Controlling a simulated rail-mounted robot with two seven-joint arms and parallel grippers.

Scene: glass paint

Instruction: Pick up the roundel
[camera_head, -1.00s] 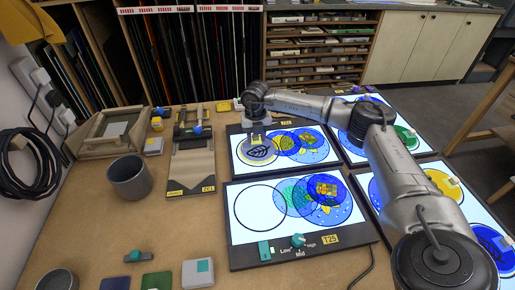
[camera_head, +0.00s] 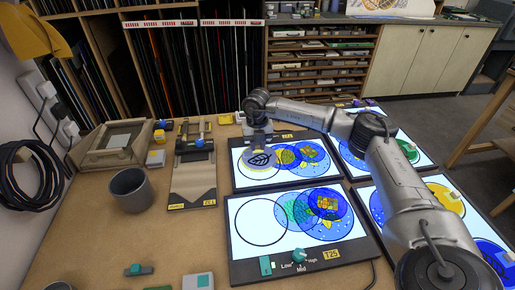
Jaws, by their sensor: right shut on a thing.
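The roundel (camera_head: 260,161), a pale disc with a dark leaf drawing and a yellowish rim, is at the left of the back-left light panel (camera_head: 249,184). My right gripper (camera_head: 259,145) comes down over its far side and is shut on it. The fingers hide part of the disc. I cannot tell whether it touches the panel or is slightly above it. My left gripper is not in view.
Blue patterned discs (camera_head: 310,163) overlap to the right of the roundel. The front panel (camera_head: 236,238) has an empty black circle and a teal knob (camera_head: 299,255). A grey cup (camera_head: 131,190) stands at left. My right arm spans the right-hand panels.

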